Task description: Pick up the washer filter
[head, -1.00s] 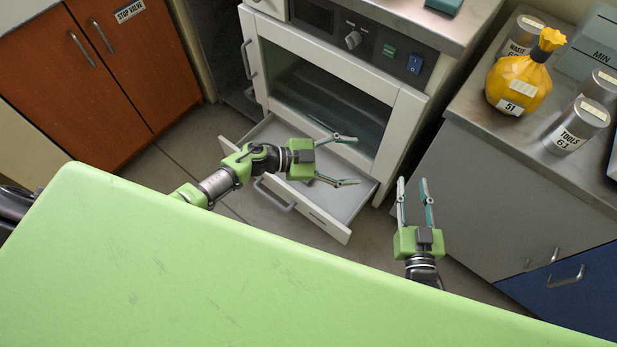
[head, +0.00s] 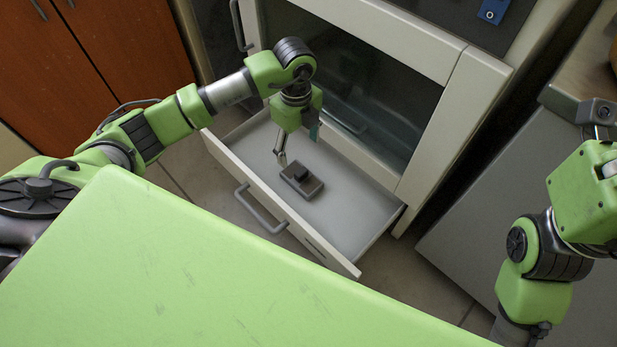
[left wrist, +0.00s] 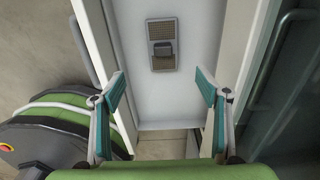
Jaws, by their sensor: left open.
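The washer filter appears to be the small dark grey-brown rectangular piece with a raised block in its middle (head: 301,181). It lies flat in the open white drawer (head: 345,210). In the left wrist view the piece (left wrist: 163,45) shows beyond and between my fingertips, with mesh-like faces at both ends. My left gripper (head: 283,160) points down over the drawer, left of the piece in the head view. In the left wrist view my left gripper (left wrist: 164,88) is open and empty, apart from the piece. My right arm stands at the right edge; its fingers are not clearly seen.
The incubator's glass door (head: 350,70) rises right behind the drawer. The drawer handle (head: 262,210) sticks out at the front. Orange-brown cabinets (head: 120,45) stand at the left, a grey cabinet (head: 500,190) at the right. The rest of the drawer floor is clear.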

